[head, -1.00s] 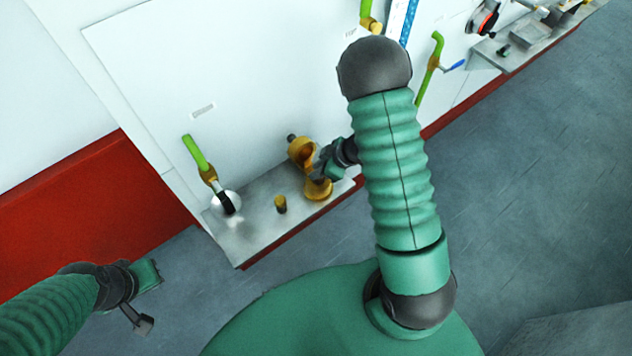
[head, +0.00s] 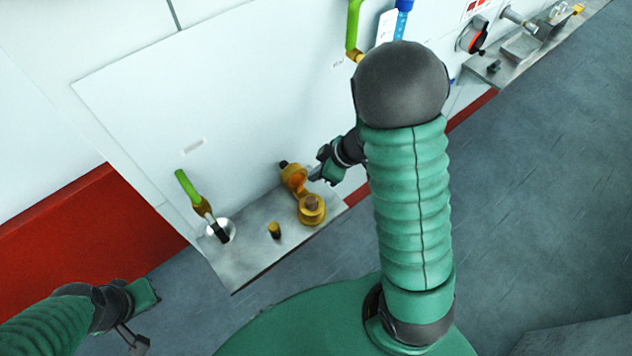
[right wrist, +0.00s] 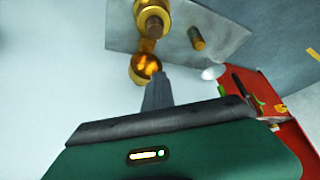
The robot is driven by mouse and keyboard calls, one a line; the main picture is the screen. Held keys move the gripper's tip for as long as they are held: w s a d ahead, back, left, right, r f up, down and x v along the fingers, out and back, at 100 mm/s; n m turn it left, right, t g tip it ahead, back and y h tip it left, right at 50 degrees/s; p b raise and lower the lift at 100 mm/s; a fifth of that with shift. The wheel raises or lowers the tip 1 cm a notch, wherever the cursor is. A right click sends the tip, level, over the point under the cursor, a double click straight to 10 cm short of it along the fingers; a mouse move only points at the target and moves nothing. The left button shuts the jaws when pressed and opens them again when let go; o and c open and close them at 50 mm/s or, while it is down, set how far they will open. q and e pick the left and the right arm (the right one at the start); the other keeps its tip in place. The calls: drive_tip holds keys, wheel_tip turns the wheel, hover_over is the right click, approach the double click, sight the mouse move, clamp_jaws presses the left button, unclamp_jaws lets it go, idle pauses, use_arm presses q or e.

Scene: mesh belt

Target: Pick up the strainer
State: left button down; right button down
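A brass fitting (head: 297,181) lies at the wall end of the metal shelf. Its round opening (head: 312,204) faces up with a brown core in it. A small brass cylinder (head: 273,229) stands apart on the shelf; I cannot tell which part is the strainer. My right gripper (head: 316,175) is just right of the fitting. In the right wrist view its grey finger (right wrist: 157,93) points at the fitting's shiny end (right wrist: 145,68); contact is unclear, and only one finger shows clearly. My left gripper (head: 138,318) is low at the left, away from the shelf.
The metal shelf (head: 240,262) juts from a white panel (head: 140,105). A green-handled valve (head: 190,188) stands at its left end, beside a white round piece. A second green pipe (head: 353,28) is above. Another shelf with fittings (head: 497,72) is at the upper right.

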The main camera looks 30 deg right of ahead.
drive_tip(key=r, duration=0.2)
drive_tip(key=a+r+p, duration=0.1)
drive_tip(key=r, duration=0.1)
drive_tip(key=shift+w+a+r, duration=0.15)
drive_tip(key=shift+w+r, duration=0.05)
drive_tip(key=shift+r, duration=0.05)
drive_tip(key=c, duration=2.1)
unclamp_jaws()
drive_tip(key=shift+d+f, duration=0.1)
drive_tip(key=shift+d, duration=0.15)
drive_tip(key=o, duration=0.8)
drive_tip(key=shift+d, duration=0.25)
drive_tip(key=shift+c, duration=0.2)
drive_tip(key=o, duration=0.9)
drive_tip(key=shift+a, duration=0.35)
